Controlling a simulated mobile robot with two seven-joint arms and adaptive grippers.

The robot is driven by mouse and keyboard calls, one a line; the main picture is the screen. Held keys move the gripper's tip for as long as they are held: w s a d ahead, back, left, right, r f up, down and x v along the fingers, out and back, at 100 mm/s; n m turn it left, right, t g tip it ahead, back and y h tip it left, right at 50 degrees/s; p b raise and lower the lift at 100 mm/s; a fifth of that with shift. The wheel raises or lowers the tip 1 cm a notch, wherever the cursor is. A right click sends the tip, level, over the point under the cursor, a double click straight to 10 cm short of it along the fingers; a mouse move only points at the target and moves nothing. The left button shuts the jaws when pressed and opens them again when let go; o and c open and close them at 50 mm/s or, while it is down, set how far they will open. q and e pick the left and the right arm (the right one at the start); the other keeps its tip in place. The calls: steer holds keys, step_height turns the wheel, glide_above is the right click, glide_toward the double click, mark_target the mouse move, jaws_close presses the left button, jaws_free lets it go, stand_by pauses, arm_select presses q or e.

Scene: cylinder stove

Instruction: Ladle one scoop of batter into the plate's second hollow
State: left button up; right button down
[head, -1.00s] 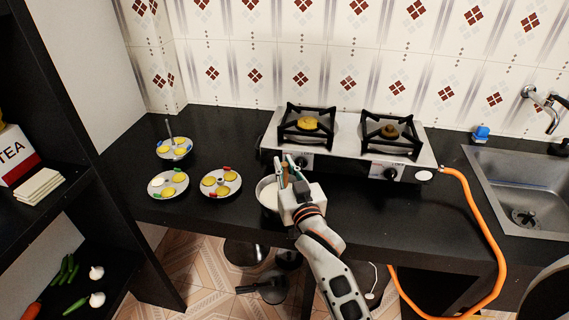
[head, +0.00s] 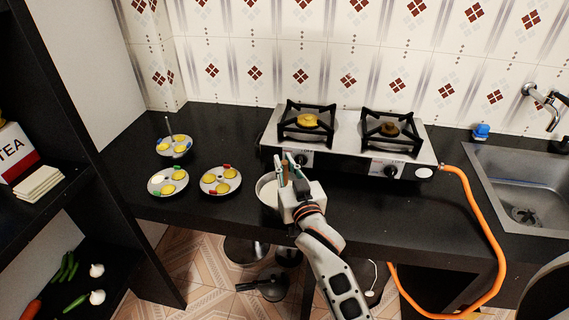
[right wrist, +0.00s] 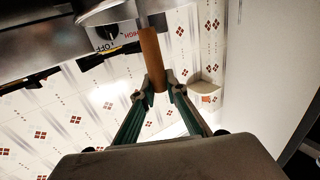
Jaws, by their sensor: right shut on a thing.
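My right gripper (head: 291,162) is shut on the brown handle of a ladle. The handle (right wrist: 151,58) stands between the green fingers in the right wrist view. The ladle's bowl end cannot be made out. The gripper is right beside a round metal pot (head: 266,193) with pale batter in it, and partly covers it. Three round plates with hollows stand on the counter to the left: a front-left plate (head: 157,192), a front-right plate (head: 208,190) and a back plate (head: 163,153). Each holds yellow batter in some hollows and has small coloured marks. My left gripper is not in view.
A two-burner stove (head: 346,163) stands behind my right gripper, with an orange hose (head: 486,231) at its right. A sink (head: 523,187) is at the far right. A dark shelf with a tea box (head: 15,154) is at the left.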

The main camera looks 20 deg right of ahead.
step_height(320, 180, up, 3)
steer(key=p, duration=0.3)
steer(key=shift+r+p, duration=0.2)
steer(key=shift+p, duration=0.1)
steer(key=shift+r+p, duration=0.4)
steer(key=shift+r, duration=2.25)
